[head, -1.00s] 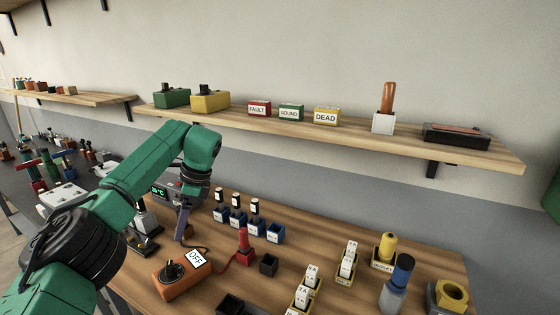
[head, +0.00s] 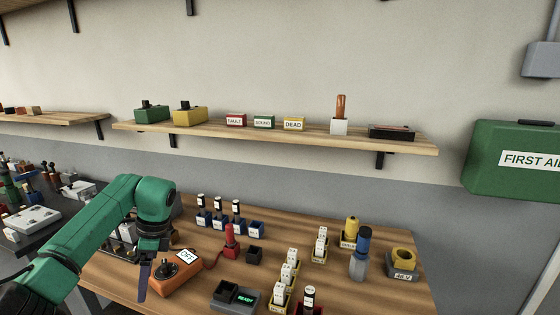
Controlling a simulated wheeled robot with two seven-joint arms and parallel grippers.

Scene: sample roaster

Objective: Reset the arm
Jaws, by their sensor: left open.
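My left arm, green with dark joints, comes in from the lower left. Its gripper (head: 143,285) points down at the left part of the wooden bench (head: 400,270), just left of an orange box (head: 178,273) with an OFF label. The gripper is open and I see nothing between its fingers, though they show almost edge-on. The arm hides part of the bench's left end behind it. My right gripper is not in view.
A red-handled tool (head: 231,242), blue holders (head: 219,222), white-block racks (head: 291,265), a READY device (head: 236,297) and a blue-capped bottle (head: 360,255) crowd the bench. A shelf (head: 270,132) runs above. A green first aid box (head: 515,160) hangs right.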

